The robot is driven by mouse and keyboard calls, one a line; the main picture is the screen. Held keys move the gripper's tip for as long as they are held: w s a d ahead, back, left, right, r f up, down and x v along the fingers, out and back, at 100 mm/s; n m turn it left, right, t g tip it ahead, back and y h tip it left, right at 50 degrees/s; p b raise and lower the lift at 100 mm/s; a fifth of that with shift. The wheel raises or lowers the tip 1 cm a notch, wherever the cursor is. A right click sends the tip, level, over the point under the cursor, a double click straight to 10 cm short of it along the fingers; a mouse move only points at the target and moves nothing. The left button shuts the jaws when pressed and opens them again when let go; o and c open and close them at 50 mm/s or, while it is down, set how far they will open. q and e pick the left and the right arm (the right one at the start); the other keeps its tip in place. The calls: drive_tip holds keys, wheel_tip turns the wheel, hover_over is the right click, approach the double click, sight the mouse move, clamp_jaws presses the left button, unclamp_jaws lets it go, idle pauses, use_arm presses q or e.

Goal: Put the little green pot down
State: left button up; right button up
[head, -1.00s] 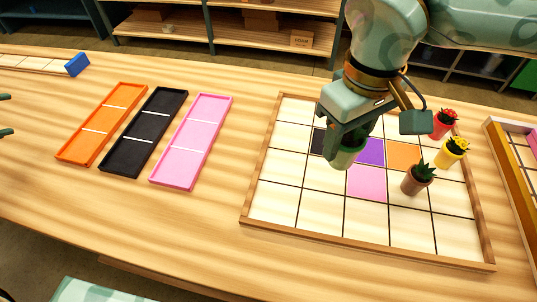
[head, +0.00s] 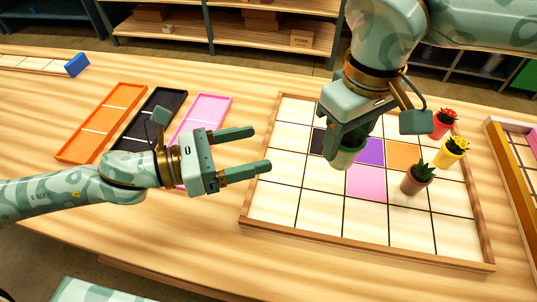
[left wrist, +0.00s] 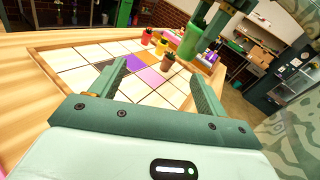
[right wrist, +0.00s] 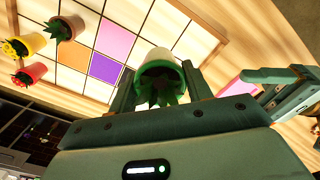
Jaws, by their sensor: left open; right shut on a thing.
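The little green pot (head: 345,159) is between the fingers of my right gripper (head: 348,147), which is shut on it. In the left wrist view the pot (left wrist: 190,42) looks to be held above the tiled board (head: 270,202).
The board has purple (head: 369,151), orange (head: 403,156), pink (head: 367,184) and dark (head: 318,140) cells. A brown pot (head: 415,183), yellow pot (head: 448,158) and red pot (head: 438,129) stand at its right. Orange (head: 85,142), black and pink trays lie left. The board's front cells are bare.

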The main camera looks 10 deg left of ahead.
sight(345, 144)
use_arm(q)
drive_tip(key=s+d+r+m+h, duration=0.1)
drive_tip(key=s+d+r+m, duration=0.2)
drive_tip(key=s+d+r, duration=0.15)
drive_tip(key=shift+g, duration=0.3)
drive_tip(key=x, duration=1.2)
drive_tip(key=shift+w+f, duration=0.3)
drive_tip(key=shift+f, duration=0.1)
drive_tip(key=c, duration=1.2)
drive_tip(key=shift+c, duration=0.4)
use_arm(e)
drive_tip(key=o, duration=1.4)
